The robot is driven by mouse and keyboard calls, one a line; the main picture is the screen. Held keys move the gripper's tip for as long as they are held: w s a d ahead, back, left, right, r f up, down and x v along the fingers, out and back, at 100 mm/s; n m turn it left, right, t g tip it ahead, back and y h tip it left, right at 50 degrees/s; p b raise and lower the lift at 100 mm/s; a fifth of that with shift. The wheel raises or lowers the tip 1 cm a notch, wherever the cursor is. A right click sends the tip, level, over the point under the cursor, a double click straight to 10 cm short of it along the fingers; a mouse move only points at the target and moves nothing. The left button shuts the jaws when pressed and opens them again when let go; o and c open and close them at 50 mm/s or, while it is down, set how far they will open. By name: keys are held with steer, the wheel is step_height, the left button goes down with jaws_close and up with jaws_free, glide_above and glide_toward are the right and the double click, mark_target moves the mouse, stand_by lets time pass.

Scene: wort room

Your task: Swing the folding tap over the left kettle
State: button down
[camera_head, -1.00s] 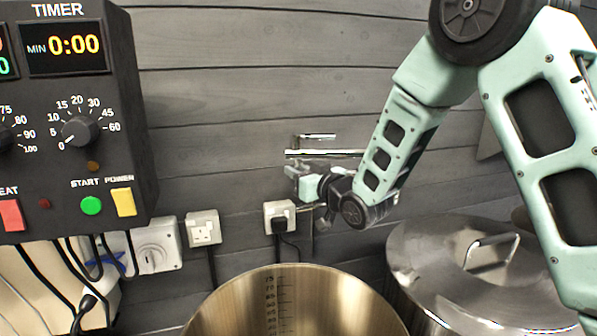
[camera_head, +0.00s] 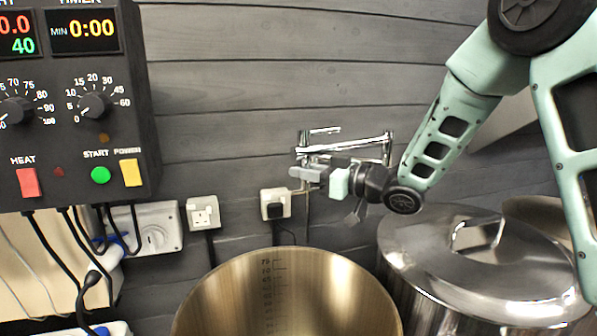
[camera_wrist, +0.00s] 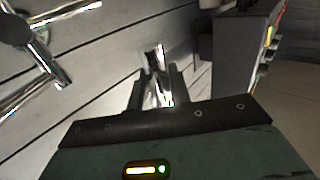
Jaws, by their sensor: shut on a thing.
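The chrome folding tap (camera_head: 345,147) is on the dark plank wall behind the kettles, with jointed pipes and a lever on top. My gripper (camera_head: 303,173) is at the tap's near, left end, in front of the wall. In the wrist view, my gripper (camera_wrist: 157,92) is shut on a shiny chrome part of the tap (camera_wrist: 158,75) between its two fingers. The left kettle (camera_head: 285,290) is open and empty-looking, with a graduated scale inside; the gripper is above and behind its rim. The tap's outlet is hard to make out behind the gripper.
A second kettle with a shiny lid (camera_head: 485,262) stands on the right, below my arm. A control box (camera_head: 75,100) with timer and knobs is at the left. Sockets (camera_head: 203,212) and a plug (camera_head: 276,205) with cables are on the wall.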

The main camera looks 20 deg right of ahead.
steer(key=shift+n+g+y, duration=0.5)
steer(key=shift+g, duration=0.1)
steer(key=shift+s+d+b, duration=0.15)
steer(key=shift+s+d, duration=0.15)
steer(key=shift+s, duration=0.6)
steer(key=shift+s+d+b, duration=0.1)
steer(key=shift+s+d, duration=0.25)
steer(key=shift+s, duration=0.6)
steer(key=shift+s+d+b, duration=0.15)
steer(key=shift+s+d, duration=0.15)
steer(key=shift+s, duration=0.6)
steer(key=c, duration=1.3)
jaws_free()
steer(key=shift+c, duration=0.2)
steer(key=b+v, duration=0.5)
steer(key=v, duration=1.2)
steer(key=shift+d, duration=0.2)
